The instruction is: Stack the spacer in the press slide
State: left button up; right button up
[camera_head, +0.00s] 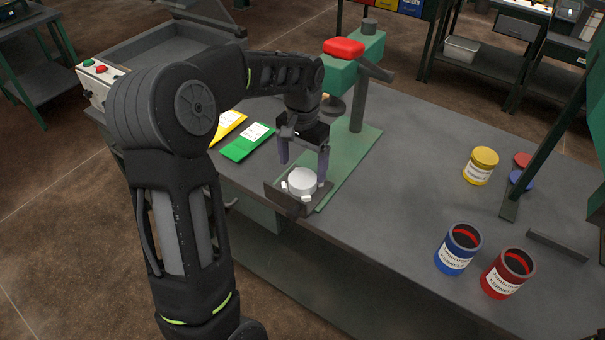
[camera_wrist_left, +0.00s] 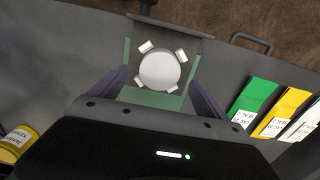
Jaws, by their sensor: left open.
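A white round disc, seemingly the spacer (camera_head: 302,181), sits on the dark press slide (camera_head: 291,203) at the front of the green press base. In the left wrist view the spacer (camera_wrist_left: 160,70) lies among several small white blocks on the slide (camera_wrist_left: 193,43). I cannot tell whether anything lies beneath it. My left gripper (camera_head: 303,171) points down over the slide, its fingers apart. In the left wrist view its fingers (camera_wrist_left: 158,92) show on either side, nearer the camera than the disc. No contact with the disc is visible. My right gripper is not in view.
The green press (camera_head: 357,80) with a red top stands behind the gripper. Green (camera_head: 247,142) and yellow packets lie to the left. Yellow (camera_head: 481,165), blue (camera_head: 458,249) and red (camera_head: 508,273) cans stand on the right of the table. The table between is clear.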

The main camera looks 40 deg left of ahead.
aim_at(303, 178)
pick_arm(q)
notch_tip(303, 178, up, 8)
jog(key=shift+f, duration=0.1)
dwell(0.9)
